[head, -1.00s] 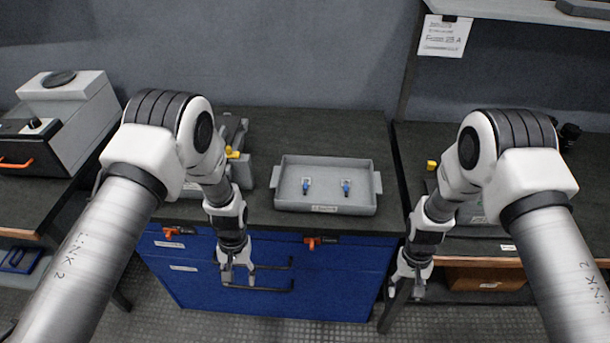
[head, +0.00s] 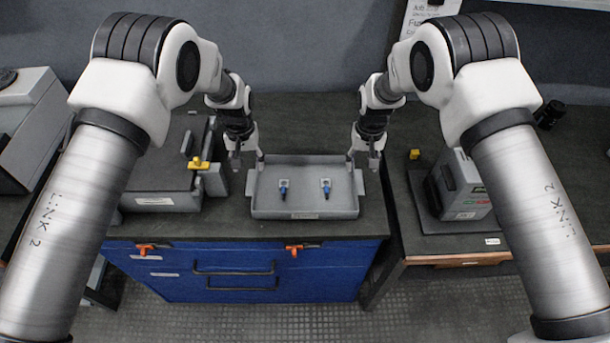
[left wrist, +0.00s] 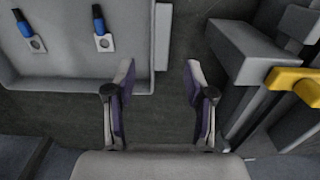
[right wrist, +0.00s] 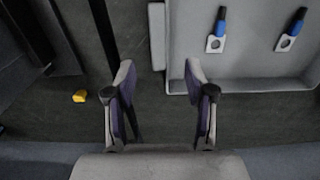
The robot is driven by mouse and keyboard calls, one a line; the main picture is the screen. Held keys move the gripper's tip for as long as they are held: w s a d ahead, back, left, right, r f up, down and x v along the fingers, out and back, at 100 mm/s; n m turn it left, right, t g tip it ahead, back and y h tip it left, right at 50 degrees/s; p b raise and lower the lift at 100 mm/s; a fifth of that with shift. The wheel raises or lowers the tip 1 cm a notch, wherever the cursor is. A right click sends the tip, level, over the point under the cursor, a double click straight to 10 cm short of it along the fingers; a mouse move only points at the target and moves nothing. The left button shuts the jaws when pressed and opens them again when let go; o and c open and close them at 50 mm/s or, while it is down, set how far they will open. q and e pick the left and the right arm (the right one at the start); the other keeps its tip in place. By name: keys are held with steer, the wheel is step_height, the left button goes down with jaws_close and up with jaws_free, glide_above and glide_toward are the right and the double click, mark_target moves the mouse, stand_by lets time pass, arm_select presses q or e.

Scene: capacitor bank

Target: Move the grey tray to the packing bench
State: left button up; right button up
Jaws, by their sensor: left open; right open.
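The grey tray (head: 305,210) sits on the dark top of the bench with blue drawers. Two small blue-ended parts with ringed tabs lie in it. My left gripper (head: 246,160) is open and empty above the tray's left end; in the left wrist view the tray's side handle (left wrist: 162,37) lies beyond the gap between the fingertips (left wrist: 158,80). My right gripper (head: 366,162) is open and empty above the right end; in the right wrist view the other handle (right wrist: 157,36) lies beyond its fingertips (right wrist: 158,80). Neither gripper visibly touches the tray. I cannot tell which surface is the packing bench.
A grey fixture with a yellow clamp (head: 201,163) stands left of the tray. Across a gap, another dark bench (head: 425,243) on the right holds a grey device (head: 465,187) and a small yellow piece (head: 414,154). Bare benchtop lies in front of the tray.

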mark_target(251, 181)
arm_select(q)
steer(key=shift+s+d+r, duration=0.1)
steer(key=shift+s+r, duration=0.3)
steer(key=shift+s, duration=0.3)
arm_select(e)
steer(key=shift+s+r, duration=0.4)
steer(key=shift+s, duration=0.3)
arm_select(q)
steer(key=shift+f, duration=0.2)
arm_select(e)
steer(key=shift+f, duration=0.15)
arm_select(q)
steer(key=f, duration=0.8)
steer(key=shift+w, duration=0.3)
arm_select(e)
steer(key=f, duration=0.8)
steer(key=shift+w, duration=0.3)
arm_select(q)
steer(key=shift+s+r, duration=0.1)
jaws_close()
arm_select(e)
steer(key=shift+r, duration=0.1)
jaws_close()
